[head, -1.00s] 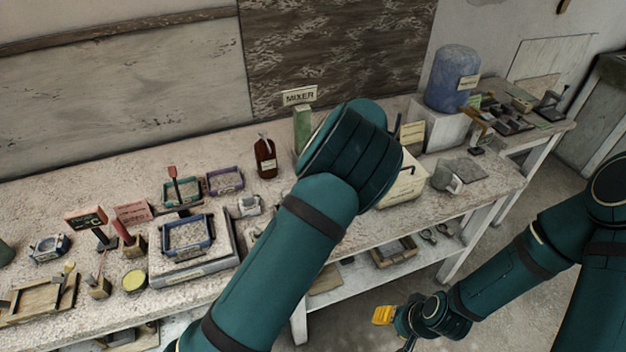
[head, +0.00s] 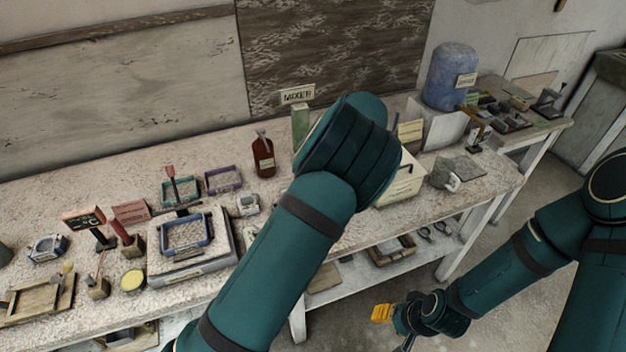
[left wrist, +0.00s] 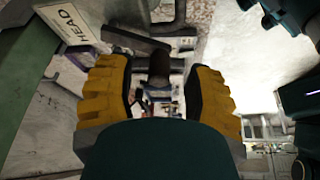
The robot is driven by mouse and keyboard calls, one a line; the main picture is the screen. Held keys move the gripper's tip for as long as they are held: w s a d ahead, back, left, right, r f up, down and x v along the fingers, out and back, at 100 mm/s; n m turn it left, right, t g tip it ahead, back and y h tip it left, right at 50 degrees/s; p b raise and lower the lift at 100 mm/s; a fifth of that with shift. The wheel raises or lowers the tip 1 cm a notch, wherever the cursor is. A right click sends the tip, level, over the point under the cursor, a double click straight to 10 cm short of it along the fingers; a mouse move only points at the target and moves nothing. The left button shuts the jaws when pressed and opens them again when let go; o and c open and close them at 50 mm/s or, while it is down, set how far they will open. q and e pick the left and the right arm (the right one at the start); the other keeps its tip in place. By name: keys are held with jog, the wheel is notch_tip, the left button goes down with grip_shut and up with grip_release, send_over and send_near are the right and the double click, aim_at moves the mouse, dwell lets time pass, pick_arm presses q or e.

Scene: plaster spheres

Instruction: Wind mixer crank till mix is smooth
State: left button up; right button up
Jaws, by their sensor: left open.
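The mixer's sign (head: 297,95) and green post (head: 300,125) stand at the back of the bench in the head view, but my left arm hides the mixer's body and crank. In the left wrist view a dark crank arm (left wrist: 128,41) ends in a dark round knob (left wrist: 159,65). My left gripper (left wrist: 160,92) is open, with one yellow finger on each side of the knob; I cannot tell whether either touches it. The mix is not visible. My right gripper (head: 393,316) hangs low, off the bench's front; its jaws are too small to read.
A brown bottle (head: 264,157) stands left of my left arm. Trays, including a blue-rimmed one (head: 187,251), and small tools crowd the bench to the left. A white cup (head: 443,174) and blue drum (head: 451,76) are to the right. A green upright (left wrist: 25,95) is close on the left in the wrist view.

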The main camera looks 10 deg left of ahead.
pick_arm(q)
jog(key=v, duration=1)
